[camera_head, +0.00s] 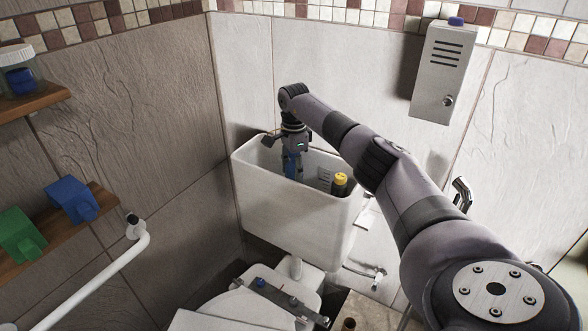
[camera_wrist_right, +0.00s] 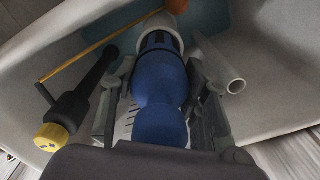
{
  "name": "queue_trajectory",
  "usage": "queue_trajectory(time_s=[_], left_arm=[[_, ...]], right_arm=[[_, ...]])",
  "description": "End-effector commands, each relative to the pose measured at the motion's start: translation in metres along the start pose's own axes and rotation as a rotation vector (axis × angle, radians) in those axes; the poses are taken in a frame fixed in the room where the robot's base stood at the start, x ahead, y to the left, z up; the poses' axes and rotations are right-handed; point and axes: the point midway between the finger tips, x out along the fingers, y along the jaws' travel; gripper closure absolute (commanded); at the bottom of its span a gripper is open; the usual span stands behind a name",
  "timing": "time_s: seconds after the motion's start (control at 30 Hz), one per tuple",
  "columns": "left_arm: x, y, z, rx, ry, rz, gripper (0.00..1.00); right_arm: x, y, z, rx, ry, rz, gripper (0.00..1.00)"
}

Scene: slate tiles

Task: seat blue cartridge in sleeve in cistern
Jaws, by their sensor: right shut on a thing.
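The white cistern (camera_head: 285,215) stands open against the tiled wall, and its inside fills the right wrist view. My right gripper (camera_head: 292,170) reaches down into it, shut on the blue cartridge (camera_wrist_right: 160,85). The cartridge lies between the two fingers and points down toward the cistern floor. Its far end has a grey ring and meets a pale round sleeve (camera_wrist_right: 163,22), mostly hidden behind it. I cannot tell how far it sits in the sleeve. My left gripper is not in view.
Inside the cistern stand a dark valve with a yellow cap (camera_head: 341,179), a white open pipe (camera_wrist_right: 234,84) and an orange float (camera_wrist_right: 177,5) on a rod. A metal box (camera_head: 443,75) hangs at right. Shelves at left hold a blue block (camera_head: 72,199) and a green block (camera_head: 20,235).

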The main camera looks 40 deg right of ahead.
Motion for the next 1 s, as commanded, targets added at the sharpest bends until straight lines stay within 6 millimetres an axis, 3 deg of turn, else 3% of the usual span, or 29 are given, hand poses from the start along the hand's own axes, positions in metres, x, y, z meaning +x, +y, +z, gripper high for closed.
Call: queue_trajectory(time_s=[0.37,0.4,0.7,1.0], left_arm=[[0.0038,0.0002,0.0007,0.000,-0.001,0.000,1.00],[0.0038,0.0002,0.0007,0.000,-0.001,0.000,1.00],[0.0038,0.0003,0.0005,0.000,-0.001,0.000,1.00],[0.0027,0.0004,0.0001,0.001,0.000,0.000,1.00]], right_arm=[[0.0092,-0.0001,-0.0004,0.001,0.000,-0.001,0.89],[0.0095,0.0000,-0.0004,0.001,0.000,0.000,0.57],[0.0093,0.0001,-0.0003,0.001,0.000,0.000,0.38],[0.0074,0.0000,-0.0002,0.000,0.000,0.000,0.38]])
